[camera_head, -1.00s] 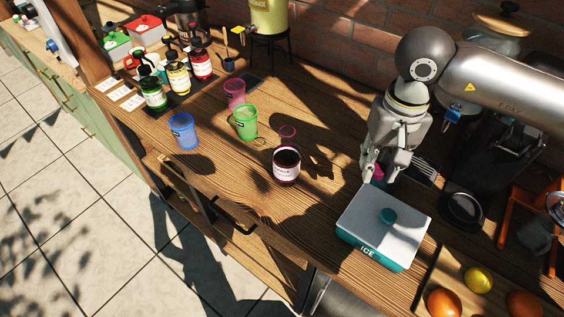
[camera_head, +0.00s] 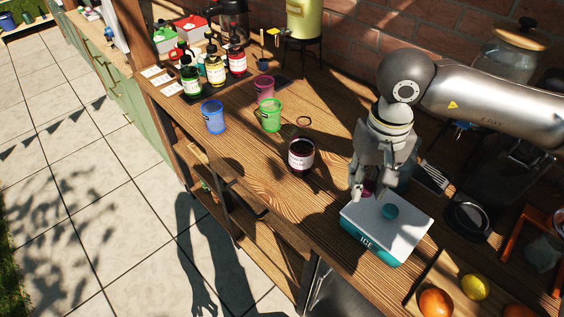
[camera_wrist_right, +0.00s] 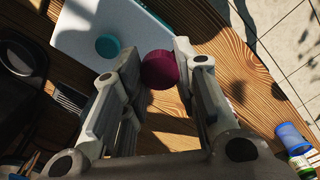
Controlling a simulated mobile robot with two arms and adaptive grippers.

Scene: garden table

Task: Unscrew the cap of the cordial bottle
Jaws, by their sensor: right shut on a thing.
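The cordial bottle (camera_head: 301,157) is a short dark red vessel with a pale label. It stands upright on the wooden table in the head view, and its top looks open. My right gripper (camera_head: 370,189) is right of it, clear of it, by the ice box's back left edge. It is shut on a dark magenta round cap (camera_wrist_right: 160,70), which sits between both fingertips in the wrist view. In the head view the cap (camera_head: 369,187) is partly hidden by the fingers. My left gripper is not in view.
A white-lidded ice box (camera_head: 405,226) with a teal knob is just under my right gripper. Green (camera_head: 271,115), blue (camera_head: 213,117) and pink (camera_head: 264,88) cups stand left. A thin ring (camera_head: 304,121) lies behind the bottle. Fruit lies in a tray (camera_head: 449,279) at front right.

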